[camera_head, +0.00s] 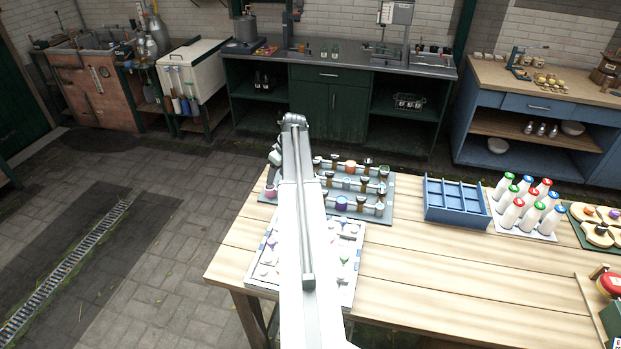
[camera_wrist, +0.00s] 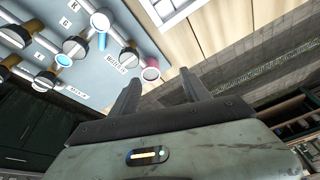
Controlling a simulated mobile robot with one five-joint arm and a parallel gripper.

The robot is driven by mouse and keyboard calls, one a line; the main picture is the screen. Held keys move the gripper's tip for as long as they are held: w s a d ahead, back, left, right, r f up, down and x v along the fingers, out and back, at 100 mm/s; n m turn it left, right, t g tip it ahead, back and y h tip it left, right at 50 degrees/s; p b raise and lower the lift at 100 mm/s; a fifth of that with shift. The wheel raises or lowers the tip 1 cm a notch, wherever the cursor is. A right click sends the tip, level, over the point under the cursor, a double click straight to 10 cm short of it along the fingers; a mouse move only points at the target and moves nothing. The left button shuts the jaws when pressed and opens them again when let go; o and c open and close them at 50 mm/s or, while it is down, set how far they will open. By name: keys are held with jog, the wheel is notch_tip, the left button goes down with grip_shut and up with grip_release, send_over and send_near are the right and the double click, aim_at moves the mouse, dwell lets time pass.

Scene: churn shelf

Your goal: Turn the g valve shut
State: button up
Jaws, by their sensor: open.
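The grey-blue valve board (camera_head: 386,207) lies on the wooden table, with rows of pipes and valves; my arm covers part of it. In the wrist view the board (camera_wrist: 85,84) fills the upper left. A small plate there seems to read G (camera_wrist: 65,22). A dark-and-white valve handle (camera_wrist: 75,47) sits close to this plate; I cannot tell surely that it is the G valve, or how far it is turned. My gripper (camera_wrist: 160,85) is open, its fingers apart and empty. A pink-ringed pipe end (camera_wrist: 150,73) shows near the fingertips, beside the BOILER plate (camera_wrist: 115,61).
A white tray (camera_head: 352,228) of small parts lies in front of the board. A blue divided crate (camera_head: 455,216) and several white bottles (camera_head: 549,214) stand to the right. The table's front middle (camera_head: 420,290) is clear. Tiled floor lies left of the table.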

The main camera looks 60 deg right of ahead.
jog(key=s+d, duration=0.9)
jog(key=d, duration=0.3)
jog(key=shift+t+h, duration=0.4)
jog(key=b+x, duration=0.7)
jog(key=x, duration=0.1)
jog(key=shift+d+b, duration=0.1)
jog(key=shift+b, duration=0.25)
jog(key=shift+r, duration=0.1)
